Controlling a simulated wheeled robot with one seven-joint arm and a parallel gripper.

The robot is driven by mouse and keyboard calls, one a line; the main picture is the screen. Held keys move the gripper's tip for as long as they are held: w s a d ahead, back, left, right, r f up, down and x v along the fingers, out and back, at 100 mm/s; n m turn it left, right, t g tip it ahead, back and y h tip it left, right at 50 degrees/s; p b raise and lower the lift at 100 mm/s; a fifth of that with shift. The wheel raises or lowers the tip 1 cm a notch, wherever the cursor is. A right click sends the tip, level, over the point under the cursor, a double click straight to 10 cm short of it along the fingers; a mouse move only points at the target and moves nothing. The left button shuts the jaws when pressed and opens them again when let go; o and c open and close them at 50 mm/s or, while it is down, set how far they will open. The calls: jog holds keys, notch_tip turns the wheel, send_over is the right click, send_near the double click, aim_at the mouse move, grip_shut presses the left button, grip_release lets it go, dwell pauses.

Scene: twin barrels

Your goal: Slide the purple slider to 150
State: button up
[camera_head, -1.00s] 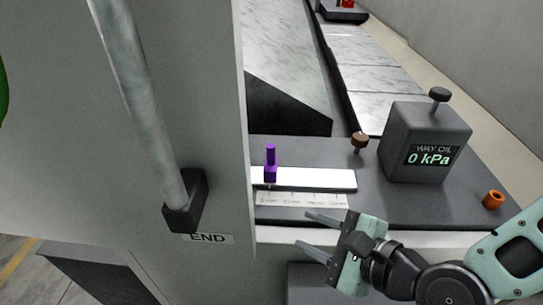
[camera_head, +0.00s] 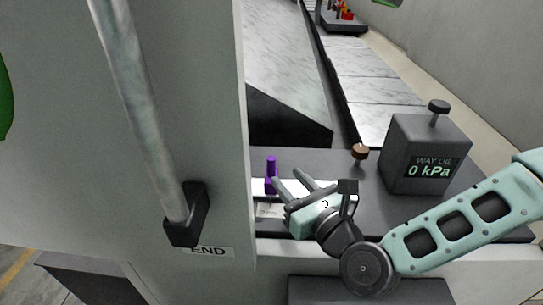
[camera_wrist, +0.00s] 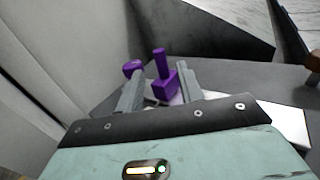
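The purple slider (camera_head: 271,173) is a block with an upright post on a white track (camera_head: 257,187), close to the grey cabinet's edge. It also shows in the wrist view (camera_wrist: 165,82), between the lines of my two fingers. My gripper (camera_head: 286,179) is open and empty, just right of the slider with its fingers pointing at it. I cannot tell whether the fingertips are on either side of it. The scale (camera_head: 268,210) is partly hidden by my gripper and its numbers are unreadable. A second purple knob (camera_wrist: 132,68) shows left of the slider in the wrist view.
A grey cabinet wall with a handle (camera_head: 183,215) marked END stands close on the left. Right of the track are a brown knob (camera_head: 360,152) and a grey WAY OIL box (camera_head: 425,150) reading 0 kPa. The dark panel between them is clear.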

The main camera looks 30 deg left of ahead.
aim_at(274, 164)
jog(key=p+x, duration=0.1)
jog(key=x, duration=0.7)
jog(key=shift+p, duration=0.35)
grip_shut()
